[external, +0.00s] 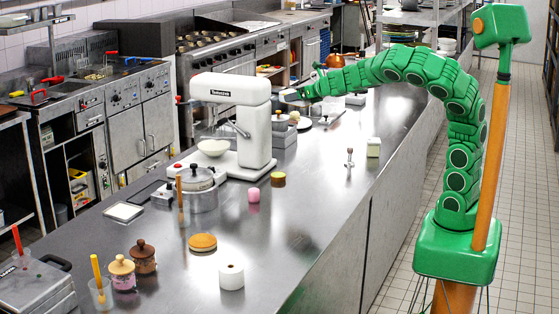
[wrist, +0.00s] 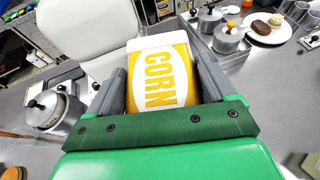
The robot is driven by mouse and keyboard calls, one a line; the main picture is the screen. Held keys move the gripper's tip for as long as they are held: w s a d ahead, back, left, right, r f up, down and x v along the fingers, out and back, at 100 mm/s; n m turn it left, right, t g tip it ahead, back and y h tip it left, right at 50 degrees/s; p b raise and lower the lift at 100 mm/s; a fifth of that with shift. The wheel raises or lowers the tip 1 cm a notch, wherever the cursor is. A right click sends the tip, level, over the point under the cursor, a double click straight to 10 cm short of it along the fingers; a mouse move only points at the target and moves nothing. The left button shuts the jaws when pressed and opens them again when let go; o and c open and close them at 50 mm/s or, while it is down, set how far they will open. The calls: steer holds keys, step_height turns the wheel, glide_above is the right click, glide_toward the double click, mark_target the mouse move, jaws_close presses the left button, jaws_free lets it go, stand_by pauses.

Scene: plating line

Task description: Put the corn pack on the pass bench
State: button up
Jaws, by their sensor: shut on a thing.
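The corn pack (wrist: 172,62) is a yellow and white box with CORN printed on it, seen in the wrist view. My gripper (wrist: 158,78) is shut on it, with one grey finger on each side. In the external view, my gripper (external: 290,95) is beside the head of the white mixer, above the long steel bench (external: 330,190). The pack cannot be made out clearly there. Which part of the steel surface is the pass bench, I cannot tell.
The white mixer (external: 228,88) stands close to my gripper, with a lidded pot (external: 202,192) in front of it. In the wrist view, two pots (wrist: 229,38) and a plate of food (wrist: 264,34) are at upper right.

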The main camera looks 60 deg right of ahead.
steer(key=shift+s+d+f+m+h, duration=0.1)
steer(key=shift+d+f+m+h, duration=0.1)
steer(key=shift+f, duration=0.15)
steer(key=shift+s+d+f+m+h, duration=0.1)
steer(key=shift+f+h, duration=0.1)
steer(key=shift+f, duration=0.15)
steer(key=s+d+f+m+g+h, duration=0.3)
steer(key=s+d+f+m+h, duration=0.15)
steer(key=f, duration=0.45)
steer(key=s+d+f+m+g+h, duration=0.4)
steer(key=s+d+m+g, duration=0.6)
steer(key=d, duration=0.1)
steer(key=shift+f+h, duration=0.15)
steer(key=shift+h, duration=0.2)
glide_above(322, 155)
steer(key=s, duration=0.1)
step_height(322, 155, down, 9)
steer(key=shift+s+a+r, duration=0.1)
steer(key=shift+r, duration=0.05)
steer(key=shift+w+d+f, duration=0.25)
steer(key=shift+w+f, duration=0.35)
steer(key=shift+f, duration=1.6)
steer(key=shift+f, duration=0.1)
